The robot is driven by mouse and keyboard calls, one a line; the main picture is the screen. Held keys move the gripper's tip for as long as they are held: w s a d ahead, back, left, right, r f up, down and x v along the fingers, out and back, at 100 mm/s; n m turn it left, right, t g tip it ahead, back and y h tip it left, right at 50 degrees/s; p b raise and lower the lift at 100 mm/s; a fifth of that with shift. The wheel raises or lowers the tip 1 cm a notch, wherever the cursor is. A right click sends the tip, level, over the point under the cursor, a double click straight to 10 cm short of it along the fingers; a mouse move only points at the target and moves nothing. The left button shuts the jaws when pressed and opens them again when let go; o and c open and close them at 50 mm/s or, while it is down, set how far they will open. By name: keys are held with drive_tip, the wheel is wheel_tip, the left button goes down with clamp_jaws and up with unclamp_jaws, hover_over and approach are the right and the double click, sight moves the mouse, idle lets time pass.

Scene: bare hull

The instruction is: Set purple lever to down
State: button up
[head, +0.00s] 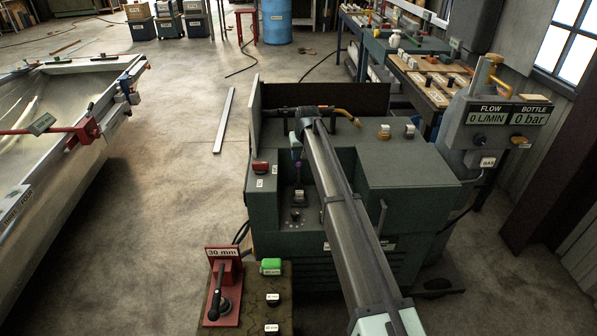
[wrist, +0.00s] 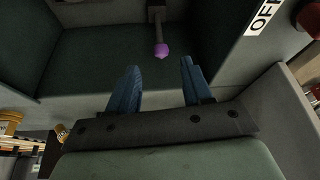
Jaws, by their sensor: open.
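The purple lever (wrist: 161,49) shows in the wrist view as a dark shaft coming down from the top edge and ending in a purple knob. In the head view the lever (head: 298,168) stands in the recess of the dark green machine, above a small white label. My gripper (wrist: 160,65) has two blue fingers spread apart with nothing between them. The knob is just beyond the fingertips, roughly centred between them, and no contact shows. In the head view my arm covers part of the machine, and the fingers are hard to make out.
The dark green machine (head: 408,172) has a red switch (head: 260,167) left of the recess. A gauge panel (head: 492,125) stands right. A red 30 mm stand (head: 224,268) is at front left.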

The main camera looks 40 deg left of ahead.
sight(299, 168)
drive_tip(key=x, duration=1.4)
drive_tip(key=shift+w+a+r, duration=0.1)
drive_tip(key=shift+w+a, duration=0.05)
drive_tip(key=shift+a, duration=0.15)
drive_tip(key=shift+c, duration=0.4)
clamp_jaws()
